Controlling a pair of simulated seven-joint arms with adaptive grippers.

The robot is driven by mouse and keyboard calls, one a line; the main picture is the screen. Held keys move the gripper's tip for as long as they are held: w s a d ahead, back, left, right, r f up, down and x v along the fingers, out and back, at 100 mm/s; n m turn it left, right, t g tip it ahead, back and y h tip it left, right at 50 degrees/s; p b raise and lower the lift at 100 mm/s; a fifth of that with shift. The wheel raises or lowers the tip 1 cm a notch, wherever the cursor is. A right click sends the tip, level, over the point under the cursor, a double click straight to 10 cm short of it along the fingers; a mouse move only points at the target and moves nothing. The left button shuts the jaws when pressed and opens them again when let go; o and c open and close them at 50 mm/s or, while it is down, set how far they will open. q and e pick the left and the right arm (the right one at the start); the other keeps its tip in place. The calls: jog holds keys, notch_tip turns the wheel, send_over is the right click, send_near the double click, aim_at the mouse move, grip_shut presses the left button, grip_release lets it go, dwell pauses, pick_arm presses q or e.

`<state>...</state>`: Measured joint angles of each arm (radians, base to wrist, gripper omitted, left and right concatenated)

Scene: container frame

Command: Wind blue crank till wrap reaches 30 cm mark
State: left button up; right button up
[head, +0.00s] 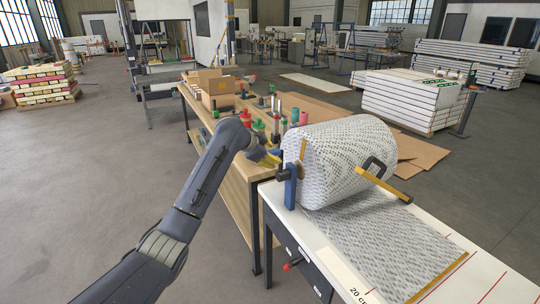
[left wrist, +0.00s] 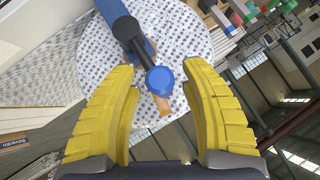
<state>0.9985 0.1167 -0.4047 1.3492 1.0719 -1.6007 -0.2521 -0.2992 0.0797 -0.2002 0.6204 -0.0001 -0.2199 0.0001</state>
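A large roll of patterned white wrap (head: 345,150) lies on its side above a white table. Its sheet (head: 385,240) runs down over the table to a brownish front edge, close to red mark lines. A "20 cm" label (head: 359,296) is readable at the bottom; the 30 cm label is not readable. The blue crank (head: 291,186) is at the roll's left end. In the left wrist view, its round blue knob (left wrist: 160,80) sits between the yellow fingers of my left gripper (left wrist: 158,72), with gaps on both sides. That gripper is open. My right gripper is not in view.
A yellow bar with a black handle (head: 384,182) is in front of the roll's right side. A wooden bench (head: 235,168) with boxes and coloured items stands behind the left arm. A red knob (head: 292,265) sticks out of the table's front left side.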

pick_arm(q)
jog(key=shift+r, duration=0.1)
jog(key=shift+s+a+r, duration=0.2)
jog(key=shift+s+r, duration=0.1)
jog(key=shift+r, duration=0.05)
jog(key=v, duration=1.1)
jog(key=shift+d+f, duration=0.1)
